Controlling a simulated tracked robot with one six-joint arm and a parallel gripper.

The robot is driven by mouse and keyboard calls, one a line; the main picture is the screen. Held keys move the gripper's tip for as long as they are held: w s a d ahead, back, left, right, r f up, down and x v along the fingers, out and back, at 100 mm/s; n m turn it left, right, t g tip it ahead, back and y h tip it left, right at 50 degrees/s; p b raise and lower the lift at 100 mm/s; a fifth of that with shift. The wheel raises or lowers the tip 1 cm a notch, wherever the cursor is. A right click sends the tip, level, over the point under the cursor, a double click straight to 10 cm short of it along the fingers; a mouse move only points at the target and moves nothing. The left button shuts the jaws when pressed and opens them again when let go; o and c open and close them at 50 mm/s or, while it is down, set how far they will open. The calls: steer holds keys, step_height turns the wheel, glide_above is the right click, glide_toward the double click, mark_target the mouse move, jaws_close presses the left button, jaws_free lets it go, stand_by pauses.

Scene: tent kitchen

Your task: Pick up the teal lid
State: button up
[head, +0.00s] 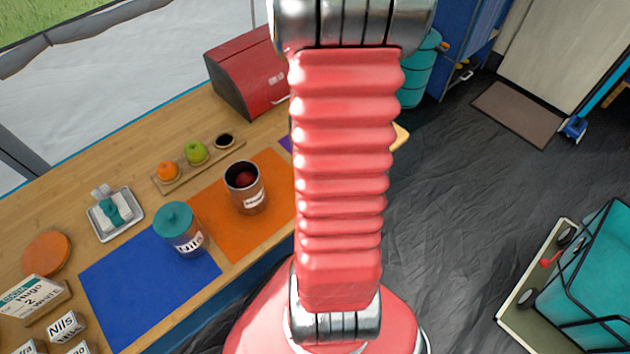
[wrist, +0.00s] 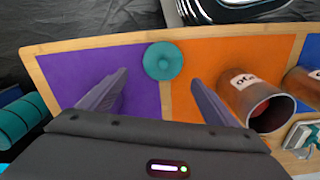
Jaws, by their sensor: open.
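A round teal lid (wrist: 163,61) with a small knob lies in the wrist view where a purple mat (wrist: 85,80) meets an orange mat (wrist: 235,56). My gripper (wrist: 158,77) is open and empty. Its two grey fingers stand apart, to the left and right of the lid, with the lid a little beyond their tips in the picture; I cannot tell their height above it. In the head view my red arm hides this lid and my gripper. Another teal lid (head: 174,218) sits on the jar marked "Nils" (head: 188,241) on the blue mat (head: 120,285).
An open jar (head: 245,188) with something red inside stands on the orange mat, right of the lid in the wrist view (wrist: 262,103). A board with fruit (head: 180,176), a white tray (head: 139,223) and a red bin (head: 245,82) stand on the counter.

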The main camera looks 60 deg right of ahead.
steer(key=shift+f, duration=2.6)
steer(key=shift+w+a+f, duration=0.15)
steer(key=shift+w+f, duration=0.05)
steer(key=shift+f, duration=0.75)
steer(key=shift+w+a+f, duration=0.1)
steer(key=shift+w+f, duration=0.05)
steer(key=shift+f, duration=1.5)
steer(key=shift+c, duration=0.6)
steer(key=c, duration=0.7)
steer(key=shift+r, duration=0.15)
step_height(320, 180, up, 10)
steer(key=shift+f, duration=0.15)
